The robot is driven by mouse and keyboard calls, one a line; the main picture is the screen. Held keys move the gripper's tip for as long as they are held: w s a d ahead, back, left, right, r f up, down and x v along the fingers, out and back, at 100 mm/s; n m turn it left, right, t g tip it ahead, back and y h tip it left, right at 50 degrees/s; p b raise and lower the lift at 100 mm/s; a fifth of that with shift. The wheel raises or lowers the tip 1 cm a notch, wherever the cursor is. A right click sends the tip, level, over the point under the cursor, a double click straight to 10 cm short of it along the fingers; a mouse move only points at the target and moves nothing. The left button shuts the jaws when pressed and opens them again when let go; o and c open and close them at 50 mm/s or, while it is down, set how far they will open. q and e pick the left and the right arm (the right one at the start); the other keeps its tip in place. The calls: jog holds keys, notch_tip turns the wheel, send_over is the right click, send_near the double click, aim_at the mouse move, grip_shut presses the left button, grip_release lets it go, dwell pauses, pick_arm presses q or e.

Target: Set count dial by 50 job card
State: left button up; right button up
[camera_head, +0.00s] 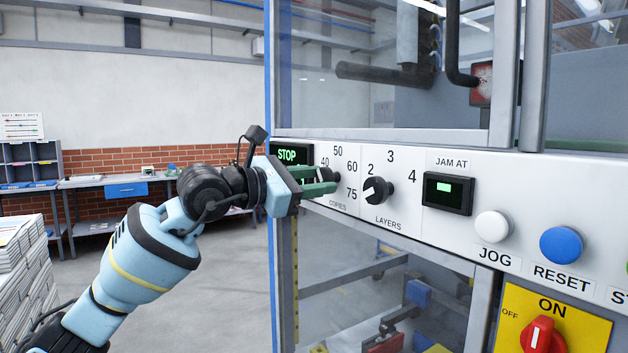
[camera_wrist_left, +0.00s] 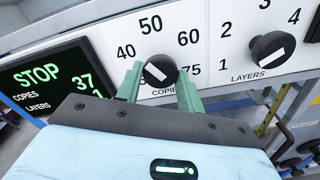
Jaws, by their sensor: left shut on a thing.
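The COPIES dial is a black knob with a white mark, seen in the left wrist view (camera_wrist_left: 159,71) among the numbers 40, 50, 60 and 75. My left gripper (camera_head: 322,180) has its green fingers on either side of this knob and is shut on it. In the head view the fingers partly hide the knob. The white mark slants from upper left to lower right, with its upper end toward 40. The green display (camera_wrist_left: 50,80) reads STOP, COPIES 37 and LAYERS 1. No job card can be made out. My right gripper is out of view.
The LAYERS dial (camera_head: 378,190) sits close to the right on the same white panel. Further right are the JAM AT display (camera_head: 447,193), white JOG button (camera_head: 492,226), blue RESET button (camera_head: 561,245) and red ON/OFF switch (camera_head: 543,336). Newspaper stacks (camera_head: 22,270) stand at left.

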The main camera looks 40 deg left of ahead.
pick_arm(q)
jog(key=m, duration=0.6)
jog(key=shift+r, duration=0.1)
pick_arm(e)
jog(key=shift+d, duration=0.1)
pick_arm(q)
jog(key=shift+m, duration=0.4)
jog(key=o, duration=1)
jog(key=shift+s+a+f, duration=0.2)
jog(key=shift+s+a, duration=0.1)
jog(key=shift+s, duration=0.1)
jog(key=b+v, duration=0.3)
jog(key=v, duration=0.3)
jog(key=shift+s+r, duration=0.15)
jog(key=shift+s, duration=0.3)
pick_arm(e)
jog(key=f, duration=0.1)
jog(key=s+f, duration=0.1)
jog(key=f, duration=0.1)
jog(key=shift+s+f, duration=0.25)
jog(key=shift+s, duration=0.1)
